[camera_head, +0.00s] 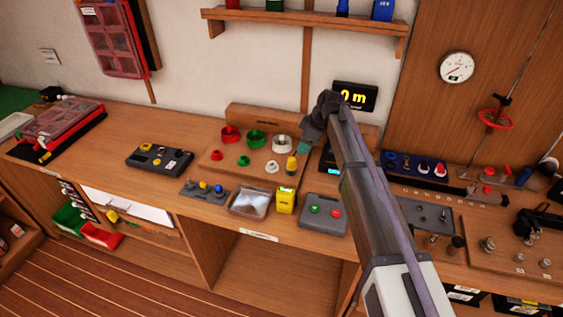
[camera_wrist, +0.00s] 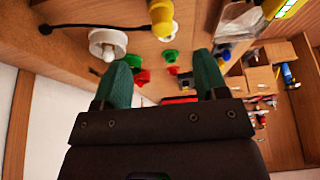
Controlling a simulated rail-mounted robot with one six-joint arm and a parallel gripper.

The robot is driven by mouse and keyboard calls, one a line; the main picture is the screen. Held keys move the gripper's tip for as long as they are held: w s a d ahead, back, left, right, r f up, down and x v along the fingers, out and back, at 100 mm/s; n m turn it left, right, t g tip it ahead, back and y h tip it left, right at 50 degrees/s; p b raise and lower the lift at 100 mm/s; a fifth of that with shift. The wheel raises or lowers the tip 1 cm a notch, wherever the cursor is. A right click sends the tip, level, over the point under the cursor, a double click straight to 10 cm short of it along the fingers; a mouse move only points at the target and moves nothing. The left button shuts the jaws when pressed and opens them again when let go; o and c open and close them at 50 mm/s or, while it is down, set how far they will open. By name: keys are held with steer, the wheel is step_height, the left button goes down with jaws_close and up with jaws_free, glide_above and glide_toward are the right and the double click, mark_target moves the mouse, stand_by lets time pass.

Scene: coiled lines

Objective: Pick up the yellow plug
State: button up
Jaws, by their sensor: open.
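The yellow plug (camera_head: 291,165) stands upright on the wooden board (camera_head: 215,163) at the board's right end, beside a small white plug (camera_head: 272,167). A yellow piece with a pale lower part, which looks like the same plug, shows at the top of the wrist view (camera_wrist: 161,17). My gripper (camera_head: 304,147) is above and just behind the yellow plug in the head view, apart from it. In the wrist view its two green fingers (camera_wrist: 162,78) are spread with nothing held between them. My arm hides part of the bench to the right.
A yellow box (camera_head: 286,201) and a clear-topped tray (camera_head: 249,203) stand in front. A grey box with buttons (camera_head: 324,214) is at the right.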

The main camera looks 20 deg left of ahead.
mark_target(293, 159)
steer(key=b+x, duration=0.5)
steer(key=x, duration=0.1)
steer(key=shift+f, duration=0.1)
steer(key=shift+a, duration=0.2)
steer(key=b+x, duration=0.4)
steer(key=shift+s+f+b, duration=0.15)
steer(key=shift+f+b, duration=0.2)
steer(key=shift+b, duration=0.05)
steer(key=shift+a+f, duration=0.15)
steer(key=shift+f, duration=0.15)
steer(key=shift+r, duration=0.3)
steer(key=c, duration=1)
steer(key=shift+o, duration=0.2)
step_height(293, 159, up, 10)
steer(key=p, duration=1)
steer(key=shift+r, duration=0.2)
steer(key=shift+f, duration=0.25)
